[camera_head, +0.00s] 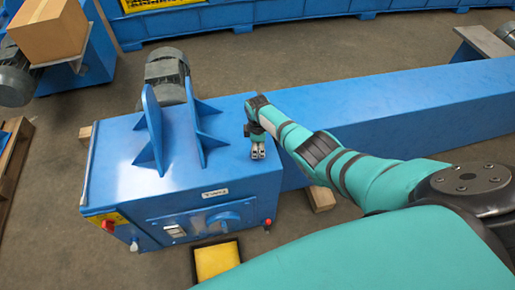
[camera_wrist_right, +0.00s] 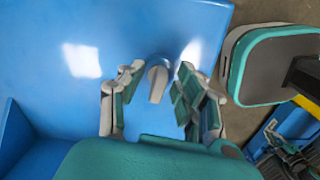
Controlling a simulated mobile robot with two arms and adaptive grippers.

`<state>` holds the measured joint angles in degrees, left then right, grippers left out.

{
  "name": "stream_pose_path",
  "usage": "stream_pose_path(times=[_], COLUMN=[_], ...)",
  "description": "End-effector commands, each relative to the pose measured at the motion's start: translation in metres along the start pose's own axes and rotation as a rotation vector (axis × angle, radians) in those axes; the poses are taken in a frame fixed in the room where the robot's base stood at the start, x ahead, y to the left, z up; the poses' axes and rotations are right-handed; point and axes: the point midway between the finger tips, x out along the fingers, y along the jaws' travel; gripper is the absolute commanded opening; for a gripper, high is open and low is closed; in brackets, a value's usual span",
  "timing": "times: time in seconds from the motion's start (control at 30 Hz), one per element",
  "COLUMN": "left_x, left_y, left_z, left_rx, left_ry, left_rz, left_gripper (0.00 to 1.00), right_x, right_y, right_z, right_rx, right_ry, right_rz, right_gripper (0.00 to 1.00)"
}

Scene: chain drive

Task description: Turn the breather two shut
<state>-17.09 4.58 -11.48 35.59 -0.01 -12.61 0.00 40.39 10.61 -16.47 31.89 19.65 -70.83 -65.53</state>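The blue machine housing (camera_head: 225,165) fills the middle left of the head view. My right gripper (camera_head: 258,151) points down at its top face, near the right edge. In the right wrist view, a small grey part with a lever-like handle (camera_wrist_right: 157,82), seemingly the breather, stands on the blue top. My right gripper's fingers are spread on either side of it, with gaps visible on both sides. In the head view this part is hidden by the gripper. My left gripper is in neither view.
Blue upright plates (camera_head: 152,130) and a grey motor (camera_head: 167,72) stand on the housing. A long blue beam (camera_head: 400,105) runs right. The front panel has a blue knob (camera_head: 223,217). A yellow pad (camera_head: 216,260) lies in front. A cardboard box (camera_head: 48,28) sits upper left.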

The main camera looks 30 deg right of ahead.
Motion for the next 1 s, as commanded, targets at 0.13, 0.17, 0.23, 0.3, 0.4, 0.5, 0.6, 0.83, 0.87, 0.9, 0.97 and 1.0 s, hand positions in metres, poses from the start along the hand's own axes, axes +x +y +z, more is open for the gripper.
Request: stream_pose_path(times=[0.13,0.17,0.23,0.3,0.4,0.5,0.6,0.83,0.87,0.9,0.97,1.0], left_x=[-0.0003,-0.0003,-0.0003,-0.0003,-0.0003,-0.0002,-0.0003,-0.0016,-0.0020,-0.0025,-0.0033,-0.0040], left_y=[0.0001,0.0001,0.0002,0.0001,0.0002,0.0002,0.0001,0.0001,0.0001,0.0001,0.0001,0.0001], left_z=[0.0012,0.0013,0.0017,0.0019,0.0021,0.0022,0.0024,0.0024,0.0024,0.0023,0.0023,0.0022], left_rx=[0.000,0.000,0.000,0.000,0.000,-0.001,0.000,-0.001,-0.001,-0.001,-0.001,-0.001], left_ry=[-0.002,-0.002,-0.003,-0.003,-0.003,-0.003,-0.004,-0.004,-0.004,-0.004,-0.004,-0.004], left_rz=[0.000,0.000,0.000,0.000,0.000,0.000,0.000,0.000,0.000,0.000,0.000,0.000], left_gripper=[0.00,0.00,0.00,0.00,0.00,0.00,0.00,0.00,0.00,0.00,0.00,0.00], right_x=[-0.0004,-0.0004,-0.0004,-0.0004,-0.0004,-0.0005,-0.0005,-0.0009,-0.0009,-0.0010,-0.0012,-0.0012], right_y=[0.0000,0.0000,0.0000,0.0000,0.0000,0.0000,0.0000,-0.0005,-0.0006,-0.0009,-0.0012,-0.0014], right_z=[-0.0002,-0.0003,-0.0002,-0.0002,-0.0002,-0.0002,-0.0001,-0.0004,-0.0005,-0.0007,-0.0009,-0.0011], right_rx=[0.000,0.000,0.000,0.000,0.000,0.000,0.002,0.046,0.060,0.078,0.112,0.139], right_ry=[0.000,0.000,0.000,0.000,0.000,0.000,0.000,0.001,0.001,0.001,0.001,0.001], right_rz=[0.000,0.000,0.000,0.000,0.000,0.000,0.000,0.000,-0.001,-0.001,-0.001,-0.001], right_gripper=[0.29,0.25,0.16,0.07,0.00,0.00,0.00,0.00,0.00,0.00,0.00,0.00])
